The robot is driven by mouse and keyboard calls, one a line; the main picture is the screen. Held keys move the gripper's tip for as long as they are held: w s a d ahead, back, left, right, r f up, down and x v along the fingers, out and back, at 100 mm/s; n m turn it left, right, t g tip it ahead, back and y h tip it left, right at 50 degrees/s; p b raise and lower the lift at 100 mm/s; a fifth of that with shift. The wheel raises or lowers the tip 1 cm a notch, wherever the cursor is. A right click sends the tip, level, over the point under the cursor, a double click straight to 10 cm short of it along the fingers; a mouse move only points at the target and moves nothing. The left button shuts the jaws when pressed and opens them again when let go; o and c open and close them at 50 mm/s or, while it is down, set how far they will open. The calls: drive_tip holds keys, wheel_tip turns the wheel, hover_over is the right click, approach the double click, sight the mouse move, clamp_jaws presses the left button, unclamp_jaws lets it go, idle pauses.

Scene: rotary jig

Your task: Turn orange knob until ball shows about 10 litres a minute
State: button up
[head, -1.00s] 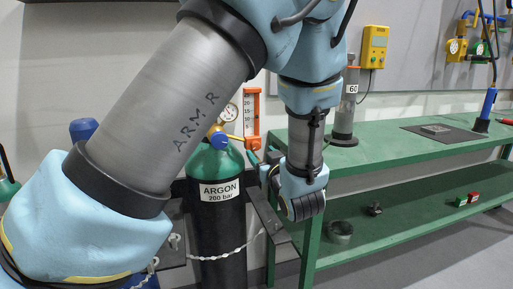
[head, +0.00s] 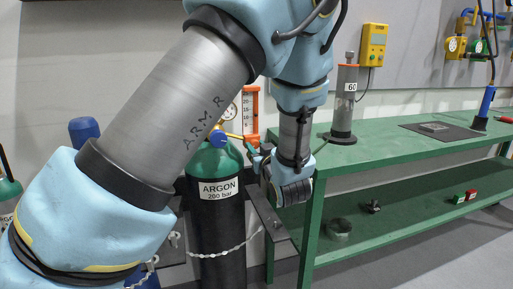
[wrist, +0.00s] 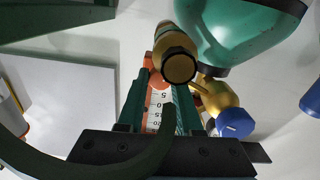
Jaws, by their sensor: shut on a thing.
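The flowmeter (head: 250,108) is an orange-framed tube with a white numbered scale beside the argon cylinder. In the wrist view its scale (wrist: 160,98) shows between my fingers, with the numbers upside down. I cannot make out the ball in either view. The orange knob (wrist: 157,80) shows between the tips of my green fingers in the wrist view. My gripper (wrist: 158,88) is shut on it. In the head view my gripper (head: 257,158) is at the foot of the flowmeter, and the knob is hidden there.
The green-topped argon cylinder (head: 218,210) stands just left of my gripper, with a chain across it. A green bench (head: 400,150) stands to the right.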

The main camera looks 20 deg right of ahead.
clamp_jaws()
drive_tip(key=shift+r+m+p, duration=0.15)
drive_tip(key=shift+m+p, duration=0.65)
drive_tip(key=shift+p, duration=0.1)
drive_tip(key=shift+m, duration=0.4)
drive_tip(key=shift+f, duration=0.2)
drive_tip(key=o, duration=0.6)
unclamp_jaws()
